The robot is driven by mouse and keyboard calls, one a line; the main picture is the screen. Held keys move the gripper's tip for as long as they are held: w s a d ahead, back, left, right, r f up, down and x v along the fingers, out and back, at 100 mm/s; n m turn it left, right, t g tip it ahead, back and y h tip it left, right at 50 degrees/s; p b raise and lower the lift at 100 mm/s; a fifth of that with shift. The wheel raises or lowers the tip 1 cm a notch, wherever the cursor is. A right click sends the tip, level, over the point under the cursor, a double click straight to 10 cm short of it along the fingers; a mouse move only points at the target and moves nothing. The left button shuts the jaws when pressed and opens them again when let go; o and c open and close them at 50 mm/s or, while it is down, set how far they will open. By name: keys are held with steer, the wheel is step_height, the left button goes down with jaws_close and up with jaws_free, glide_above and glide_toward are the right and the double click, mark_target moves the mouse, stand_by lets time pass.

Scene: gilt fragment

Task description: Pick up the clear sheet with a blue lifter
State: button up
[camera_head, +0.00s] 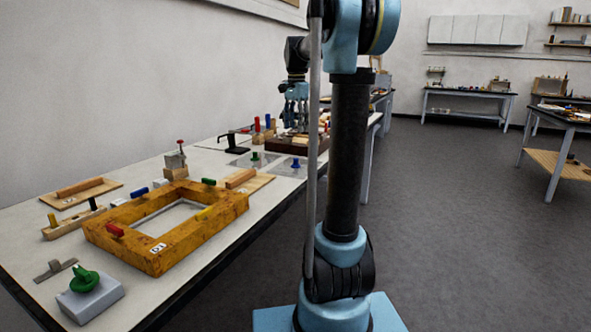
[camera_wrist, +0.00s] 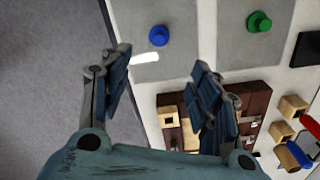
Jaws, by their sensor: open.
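The clear sheet with a blue lifter (camera_head: 285,170) lies flat on the workbench near its front edge. Its blue lifter (camera_head: 296,163) is a small upright knob. In the wrist view the sheet (camera_wrist: 185,60) is a greyish see-through panel, and its round blue knob (camera_wrist: 158,35) is just beyond my fingers. My gripper (camera_head: 296,110) is open and empty, raised above the bench and farther along it than the sheet. In the wrist view my gripper (camera_wrist: 165,88) has its fingers spread on either side, apart from the knob.
Another clear sheet with a green lifter (camera_wrist: 259,22) lies beside it. A brown divided wooden tray (camera_wrist: 255,97) with blocks is close by my right finger. A black stand (camera_head: 235,142) and a large wooden frame (camera_head: 165,255) occupy the bench. Floor (camera_head: 450,200) is clear.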

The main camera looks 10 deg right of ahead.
mark_target(296, 160)
steer(key=f, duration=1.4)
steer(key=shift+s+a+f, duration=0.1)
steer(key=shift+s+a, duration=0.05)
steer(key=shift+s, duration=0.05)
steer(key=c, duration=1.2)
